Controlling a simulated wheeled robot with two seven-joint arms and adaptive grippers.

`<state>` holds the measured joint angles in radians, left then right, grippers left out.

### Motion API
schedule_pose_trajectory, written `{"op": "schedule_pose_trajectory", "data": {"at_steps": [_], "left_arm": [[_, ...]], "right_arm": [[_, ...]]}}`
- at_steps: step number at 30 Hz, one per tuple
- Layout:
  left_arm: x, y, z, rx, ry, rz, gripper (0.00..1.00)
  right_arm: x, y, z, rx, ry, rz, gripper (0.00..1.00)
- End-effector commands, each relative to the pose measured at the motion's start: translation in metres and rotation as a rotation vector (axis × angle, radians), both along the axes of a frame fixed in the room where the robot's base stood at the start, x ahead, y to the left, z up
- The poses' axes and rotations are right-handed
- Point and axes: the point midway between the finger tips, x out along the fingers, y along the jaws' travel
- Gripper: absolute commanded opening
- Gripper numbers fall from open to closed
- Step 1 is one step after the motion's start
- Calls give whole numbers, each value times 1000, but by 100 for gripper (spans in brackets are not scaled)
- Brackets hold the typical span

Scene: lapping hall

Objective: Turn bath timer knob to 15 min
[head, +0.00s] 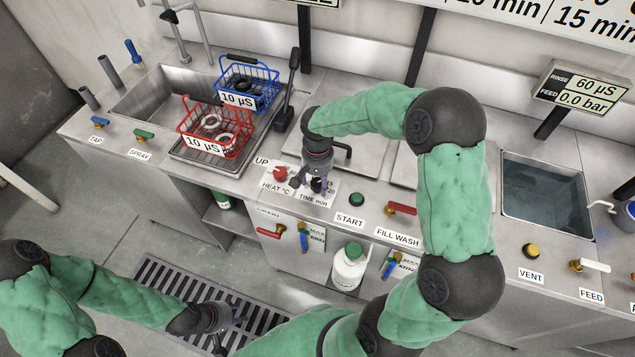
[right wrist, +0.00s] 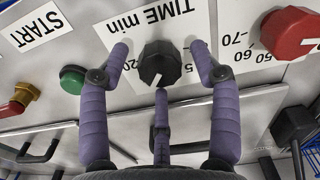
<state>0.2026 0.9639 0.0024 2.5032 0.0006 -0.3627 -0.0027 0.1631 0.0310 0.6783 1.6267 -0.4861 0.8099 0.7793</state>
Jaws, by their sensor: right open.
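The black bath timer knob (right wrist: 160,63) sits on the "TIME min" label (right wrist: 165,18) in the right wrist view, with a pale pointer line facing the bottom of that picture. A 20 shows left of it and a 5 to its right; the marks between are hidden. My right gripper (right wrist: 158,60) is open, its purple fingers spread around the knob with visible gaps at the sides. In the head view the right gripper (head: 315,185) largely covers the knob (head: 318,186). My left gripper (head: 218,332) hangs low over the floor grating; its finger opening is unclear.
The red heat knob (head: 280,173) and the green START button (head: 356,199) flank the timer. A red basket (head: 215,125) and blue basket (head: 247,82) stand at the sink. A black lever (head: 288,95) rises behind the panel. A water-filled tank (head: 545,195) is at right.

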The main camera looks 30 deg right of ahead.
Motion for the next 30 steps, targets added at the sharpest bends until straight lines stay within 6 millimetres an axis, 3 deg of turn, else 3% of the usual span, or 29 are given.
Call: {"op": "schedule_pose_trajectory", "data": {"at_steps": [9, 15, 21, 30], "left_arm": [[0, 0, 0, 0, 0, 0, 40], [0, 0, 0, 0, 0, 0, 40], [0, 0, 0, 0, 0, 0, 40], [0, 0, 0, 0, 0, 0, 40]], "right_arm": [[1, 0, 64, 0, -6, 1, 63], [1, 0, 92, -1, -3, 0, 63], [0, 0, 103, -1, -1, 1, 63], [0, 0, 104, 0, 0, 0, 63]]}}
